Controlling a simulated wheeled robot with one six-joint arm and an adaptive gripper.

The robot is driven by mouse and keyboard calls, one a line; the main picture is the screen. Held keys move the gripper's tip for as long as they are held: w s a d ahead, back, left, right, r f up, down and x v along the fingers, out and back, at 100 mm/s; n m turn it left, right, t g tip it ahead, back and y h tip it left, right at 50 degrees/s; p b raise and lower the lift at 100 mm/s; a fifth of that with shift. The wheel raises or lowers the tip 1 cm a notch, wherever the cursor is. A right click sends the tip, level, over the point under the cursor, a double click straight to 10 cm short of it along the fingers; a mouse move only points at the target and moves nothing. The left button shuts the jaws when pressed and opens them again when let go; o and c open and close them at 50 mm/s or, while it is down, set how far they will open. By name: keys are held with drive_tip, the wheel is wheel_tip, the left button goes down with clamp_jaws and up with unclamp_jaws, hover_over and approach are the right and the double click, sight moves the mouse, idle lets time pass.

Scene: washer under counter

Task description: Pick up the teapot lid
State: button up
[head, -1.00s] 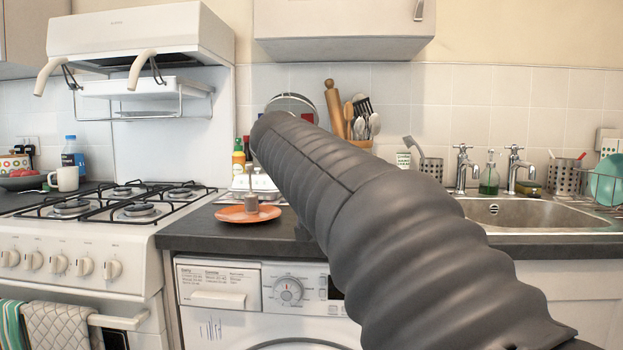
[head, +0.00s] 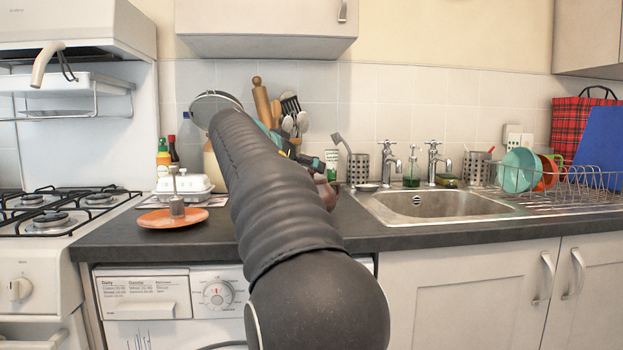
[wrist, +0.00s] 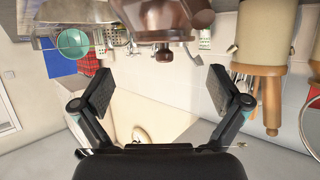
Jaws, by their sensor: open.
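A glossy brown teapot (head: 327,192) stands on the counter left of the sink, mostly hidden behind my arm in the head view. In the wrist view, where the scene is upside down, the brown teapot lid (wrist: 155,22) shows at the top centre with its small knob (wrist: 163,54) pointing down the picture. My gripper (wrist: 158,75) is open and empty, its two fingers spread wide to either side of the knob's line. The knob lies beyond the fingertips and apart from them. In the head view my gripper (head: 312,163) is partly hidden by my arm.
A utensil pot with a rolling pin (head: 263,103) and spoons stands close behind my gripper. The sink (head: 440,203) and dish rack (head: 560,190) are to the right. An orange plate (head: 160,220) and egg box (head: 185,188) lie left.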

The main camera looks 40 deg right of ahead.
sight(309, 170)
drive_tip(key=shift+w+p+x, duration=0.1)
drive_tip(key=shift+p+x, duration=0.15)
drive_tip(key=shift+x, duration=1.15)
drive_tip(key=shift+w+p+x, duration=0.15)
drive_tip(key=shift+p+x, duration=0.1)
drive_tip(key=shift+x, duration=1.15)
drive_tip(key=shift+a+r, duration=0.1)
drive_tip(key=c, duration=1.2)
